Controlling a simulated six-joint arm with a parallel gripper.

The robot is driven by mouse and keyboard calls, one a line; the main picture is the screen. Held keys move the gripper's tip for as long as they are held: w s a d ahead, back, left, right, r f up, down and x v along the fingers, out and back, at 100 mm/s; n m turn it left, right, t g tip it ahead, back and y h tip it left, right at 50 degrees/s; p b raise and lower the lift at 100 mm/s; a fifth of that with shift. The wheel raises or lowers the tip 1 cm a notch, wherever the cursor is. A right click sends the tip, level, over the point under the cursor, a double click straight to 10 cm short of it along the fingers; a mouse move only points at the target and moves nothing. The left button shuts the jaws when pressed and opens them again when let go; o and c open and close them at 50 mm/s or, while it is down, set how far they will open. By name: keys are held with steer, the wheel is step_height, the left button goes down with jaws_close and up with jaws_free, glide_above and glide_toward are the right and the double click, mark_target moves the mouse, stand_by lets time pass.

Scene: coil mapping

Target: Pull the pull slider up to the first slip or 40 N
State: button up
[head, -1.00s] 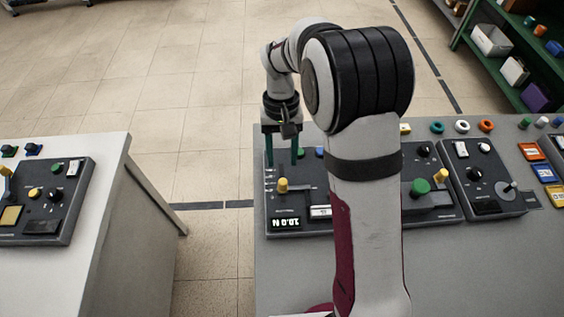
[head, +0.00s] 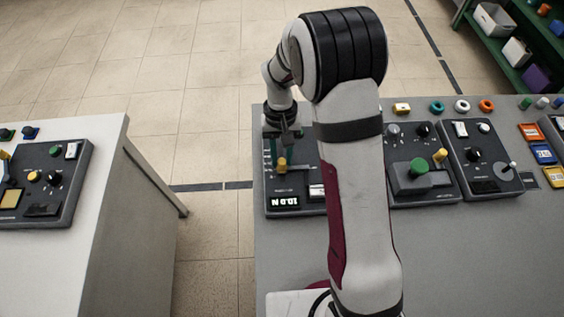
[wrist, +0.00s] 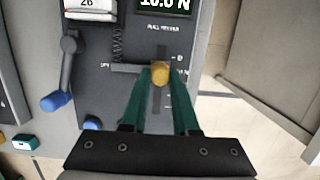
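The pull slider's yellow knob (head: 281,165) stands on the dark panel (head: 313,172) at the left end of the right-hand bench. It also shows in the wrist view (wrist: 160,72), over a dark slot with a scale beside it. My gripper (head: 287,154) is above the knob, its green fingers pointing down. In the wrist view the fingers (wrist: 161,88) lie on either side of the knob and look parted; whether they touch it is unclear. The force display (head: 284,201) reads 10.0 N.
A blue-tipped lever (wrist: 57,100) and a coil spring (wrist: 117,42) lie left of the slider in the wrist view. A green-knobbed unit (head: 420,170) and another panel (head: 482,160) stand right of my arm. A second bench (head: 105,190) stands left across a gap.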

steer(key=shift+w, duration=0.15)
jaws_close()
steer(key=shift+w, duration=0.9)
steer(key=shift+w+r, duration=0.1)
steer(key=o, duration=0.8)
jaws_free()
step_height(320, 180, up, 7)
